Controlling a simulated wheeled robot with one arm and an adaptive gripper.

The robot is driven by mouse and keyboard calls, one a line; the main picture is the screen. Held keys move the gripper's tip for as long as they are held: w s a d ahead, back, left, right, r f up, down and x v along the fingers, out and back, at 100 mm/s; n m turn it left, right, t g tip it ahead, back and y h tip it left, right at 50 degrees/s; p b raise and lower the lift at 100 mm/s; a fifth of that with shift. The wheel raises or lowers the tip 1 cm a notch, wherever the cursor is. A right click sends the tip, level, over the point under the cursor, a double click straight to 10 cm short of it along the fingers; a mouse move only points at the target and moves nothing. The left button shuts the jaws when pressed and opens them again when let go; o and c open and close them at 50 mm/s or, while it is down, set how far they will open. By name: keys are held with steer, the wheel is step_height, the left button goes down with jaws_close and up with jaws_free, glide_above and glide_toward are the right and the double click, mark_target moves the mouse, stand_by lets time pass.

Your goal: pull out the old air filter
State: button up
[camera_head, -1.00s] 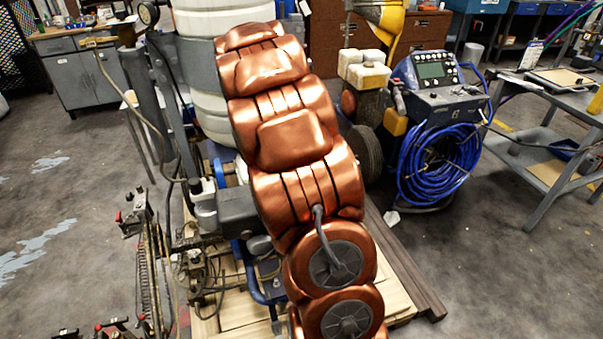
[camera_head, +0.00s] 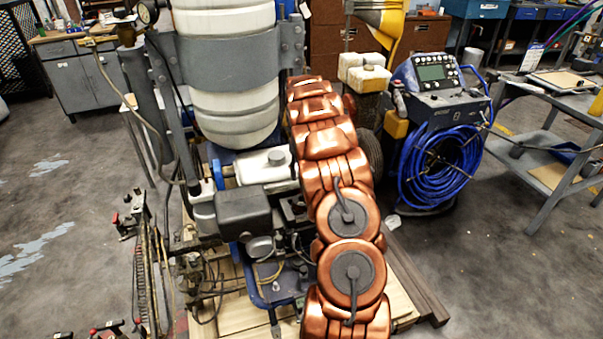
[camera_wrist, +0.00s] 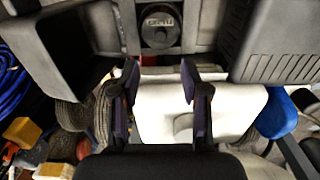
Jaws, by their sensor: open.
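My gripper (camera_wrist: 160,80) shows in the wrist view with its two dark fingers apart and nothing between them. A white tank (camera_wrist: 160,108) lies beyond and below the fingers. A round black part with raised lettering (camera_wrist: 160,28) sits in a grey frame past the fingertips, apart from them. I cannot tell whether it is the old air filter. Dark boxy housings flank it, a ribbed one at right (camera_wrist: 278,50) and a plain one at left (camera_wrist: 45,50). In the head view a black box (camera_head: 242,210) sits on the line striper's engine. My gripper is hidden there behind my copper arm.
A large white drum (camera_head: 225,70) stands strapped upright on the machine. A cart with a blue hose coil (camera_head: 440,165) stands to the right. A grey workbench (camera_head: 545,140) is at far right. Hoses and levers crowd the left side. The grey floor at left is open.

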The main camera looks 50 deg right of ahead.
mark_target(301, 195)
steer(key=shift+f, duration=3.2)
steer(key=shift+f+b, duration=0.8)
steer(key=shift+f, duration=1.05)
steer(key=shift+c, duration=0.4)
jaws_close()
